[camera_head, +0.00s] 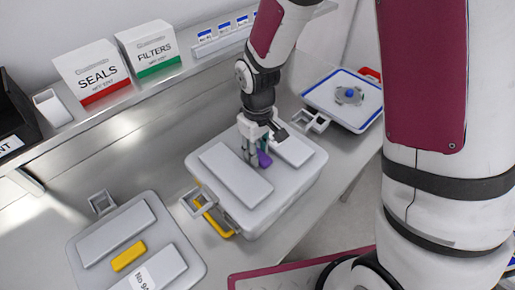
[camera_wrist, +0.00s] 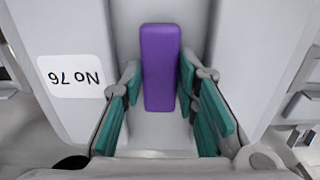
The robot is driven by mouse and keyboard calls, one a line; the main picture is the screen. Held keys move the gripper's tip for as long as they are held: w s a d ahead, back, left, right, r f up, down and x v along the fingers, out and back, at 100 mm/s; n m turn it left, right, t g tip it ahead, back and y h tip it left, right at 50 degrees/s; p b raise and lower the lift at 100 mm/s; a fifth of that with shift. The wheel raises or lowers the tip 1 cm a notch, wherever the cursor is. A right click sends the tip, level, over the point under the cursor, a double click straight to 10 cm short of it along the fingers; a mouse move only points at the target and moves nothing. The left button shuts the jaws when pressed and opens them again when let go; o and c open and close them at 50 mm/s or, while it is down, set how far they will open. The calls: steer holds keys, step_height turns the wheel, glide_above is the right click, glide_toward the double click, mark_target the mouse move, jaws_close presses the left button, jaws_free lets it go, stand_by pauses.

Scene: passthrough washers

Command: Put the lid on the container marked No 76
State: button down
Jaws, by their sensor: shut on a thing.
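A pale grey lid (camera_head: 235,178) with two raised bars and a purple handle (camera_wrist: 161,68) is at the middle of the bench. A white label reading No 76 (camera_wrist: 75,77) shows upside down on it in the wrist view. My gripper (camera_head: 262,148) is shut on the purple handle, with its teal finger pads on either side in the wrist view. The lid lies level on or just over a pale grey container (camera_head: 290,203); I cannot tell whether it is fully seated. Much of the container is hidden under the lid.
At front left is another grey lid (camera_head: 120,235) with a yellow handle (camera_head: 129,256) and a partly readable label. SEALS (camera_head: 92,72) and FILTERS (camera_head: 149,48) boxes stand on the rear ledge.

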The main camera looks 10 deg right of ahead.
steer(key=shift+f, duration=0.2)
stand_by(0.6)
steer(key=c, duration=0.8)
jaws_free()
steer(key=shift+o, duration=0.3)
steer(key=shift+r+p, duration=1.3)
steer(key=shift+r, duration=2.2)
